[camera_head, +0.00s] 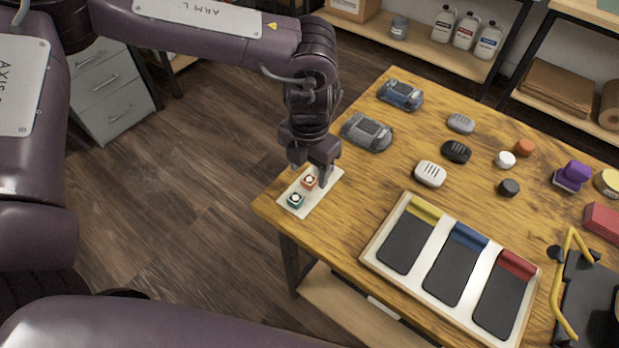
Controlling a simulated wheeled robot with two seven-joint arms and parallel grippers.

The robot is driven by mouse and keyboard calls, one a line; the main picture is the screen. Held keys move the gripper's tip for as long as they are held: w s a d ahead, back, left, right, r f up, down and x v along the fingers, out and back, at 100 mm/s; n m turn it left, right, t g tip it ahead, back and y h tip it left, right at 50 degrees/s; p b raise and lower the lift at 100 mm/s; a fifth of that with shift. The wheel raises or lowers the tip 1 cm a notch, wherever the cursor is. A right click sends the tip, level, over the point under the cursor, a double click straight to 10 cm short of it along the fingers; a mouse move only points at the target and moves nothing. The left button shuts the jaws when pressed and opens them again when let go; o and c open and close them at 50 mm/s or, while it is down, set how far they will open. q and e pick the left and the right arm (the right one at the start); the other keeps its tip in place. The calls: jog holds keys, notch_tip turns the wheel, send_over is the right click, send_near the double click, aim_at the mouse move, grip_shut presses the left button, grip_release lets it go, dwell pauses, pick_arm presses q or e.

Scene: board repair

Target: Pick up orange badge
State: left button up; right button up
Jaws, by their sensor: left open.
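The orange badge (308,181) is a small orange-red square with a pale round mark. It lies on a white card (322,198) at the left corner of the wooden table. A teal badge (295,199) lies on the same card, nearer the table edge. My left gripper (311,178) points down right over the orange badge, with its fingers open on either side of it. Whether the fingers touch the badge cannot be told. My right gripper is not in view.
A white tray (375,248) with yellow, blue and red sections lies at the front. Several small rounded pieces and a purple object (572,175) lie to the right. The table edge is close left.

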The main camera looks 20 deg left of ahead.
aim_at(309, 179)
pick_arm(q)
notch_tip(309, 179, down, 2)
jog(key=shift+f, duration=0.2)
jog(key=c, duration=1)
jog(key=shift+c, duration=0.2)
jog(key=shift+r, duration=0.2)
